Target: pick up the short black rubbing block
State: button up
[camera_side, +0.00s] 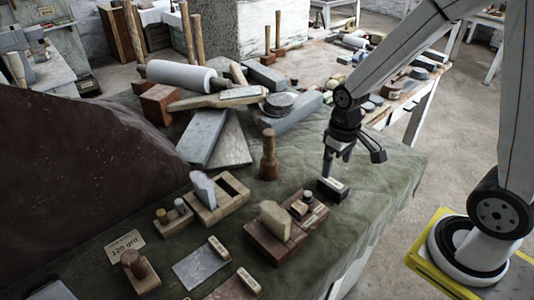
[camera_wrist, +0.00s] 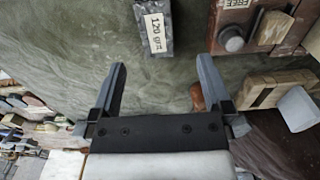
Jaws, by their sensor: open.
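The short black rubbing block (camera_side: 333,190) lies on the green cloth near the table's right side, with a pale label on its top. In the wrist view the block (camera_wrist: 168,42) is at the top centre, its label reading "120 grit", and its far end is cut off by the frame edge. My gripper (camera_side: 335,163) is just above the block in the side view, pointing down. In the wrist view my gripper (camera_wrist: 161,63) is open and empty, its fingers spread wider than the block. The block lies ahead of the fingertips; I cannot tell the exact height gap.
A reddish-brown box (camera_side: 270,243) with a pale stone stands left of the block. A wooden mallet (camera_side: 268,158) stands upright behind it. A wooden rack (camera_side: 234,189) is further left. Grey stone slabs (camera_side: 203,137) lie at the back. The cloth right of the block is clear.

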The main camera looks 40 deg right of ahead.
aim_at(334, 183)
jog(key=shift+f, duration=1.3)
jog(key=shift+f, duration=0.1)
jog(key=shift+d+f, duration=0.2)
jog(key=shift+f, duration=2.3)
jog(key=shift+c, duration=0.2)
grip_shut()
